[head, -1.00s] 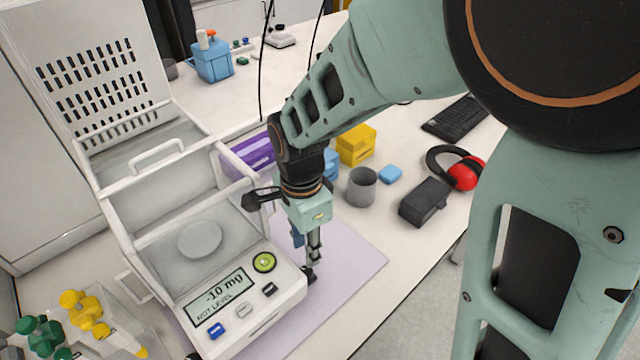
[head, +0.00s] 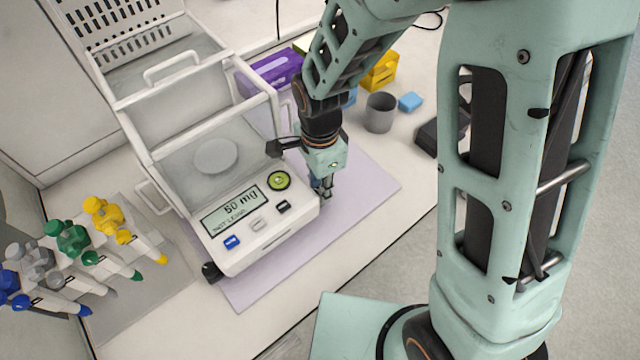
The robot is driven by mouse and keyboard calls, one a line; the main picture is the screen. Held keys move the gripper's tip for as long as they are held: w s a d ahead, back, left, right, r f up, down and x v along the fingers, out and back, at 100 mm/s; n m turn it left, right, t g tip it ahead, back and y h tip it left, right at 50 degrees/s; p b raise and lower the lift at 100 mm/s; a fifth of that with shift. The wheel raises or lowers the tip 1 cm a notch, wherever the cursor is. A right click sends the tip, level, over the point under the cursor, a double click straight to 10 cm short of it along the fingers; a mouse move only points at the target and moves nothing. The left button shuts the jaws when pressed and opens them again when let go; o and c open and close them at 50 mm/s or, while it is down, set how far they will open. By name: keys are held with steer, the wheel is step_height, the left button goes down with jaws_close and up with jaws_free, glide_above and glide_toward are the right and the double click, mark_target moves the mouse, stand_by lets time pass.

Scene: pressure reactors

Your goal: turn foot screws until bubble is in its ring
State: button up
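The white balance (head: 262,236) stands on a lilac mat (head: 369,192) with its glass draft shield around a round pan (head: 216,155). Its display (head: 231,211) reads what looks like 50 mg, with a small line below that seems to say NOT LEVEL. The green bubble level (head: 279,180) is on the front panel; the bubble's exact place in the ring is too small to tell. A black foot screw (head: 211,271) shows at the front left corner. My gripper (head: 325,194) points down at the front right corner, where it hides the other foot; its finger opening is unclear.
A rack of pipettes (head: 75,250) with coloured tops stands left of the balance. Behind my gripper are a purple box (head: 268,74), a grey cup (head: 380,112), a blue block (head: 411,102) and a yellow box (head: 381,72). The mat's right side is clear.

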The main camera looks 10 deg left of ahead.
jaws_close()
steer(key=shift+n+b, duration=0.55)
steer(key=shift+n, duration=1.75)
steer(key=shift+o, duration=2.1)
jaws_free()
steer(key=shift+r, duration=0.1)
step_height(320, 180, up, 12)
